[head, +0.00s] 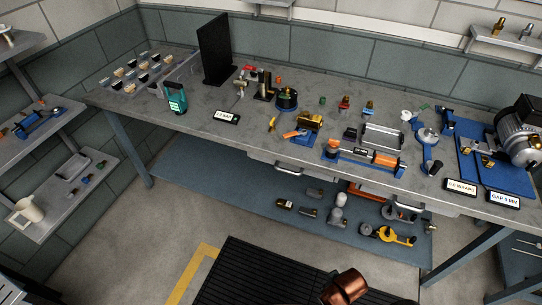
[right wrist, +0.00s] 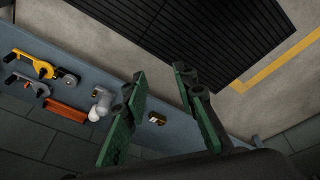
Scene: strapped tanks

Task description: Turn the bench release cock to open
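The bench (head: 300,150) runs across the head view. A small metal fitting with a red handle (head: 247,69) stands left of its middle, behind a white label (head: 226,117); it may be the release cock, but it is too small to tell its setting. My right gripper (right wrist: 160,77) shows in the right wrist view with its two green fingers spread apart and nothing between them. It points over the floor and lower shelf, away from the bench top. My left gripper is in neither view.
A black upright panel (head: 215,50) and a teal device (head: 176,98) stand at the bench's left. Strapped cylinders (head: 384,160) and a motor (head: 517,130) are to the right. The lower shelf (head: 235,180) holds several parts. A black mat (head: 265,275) covers the floor in front.

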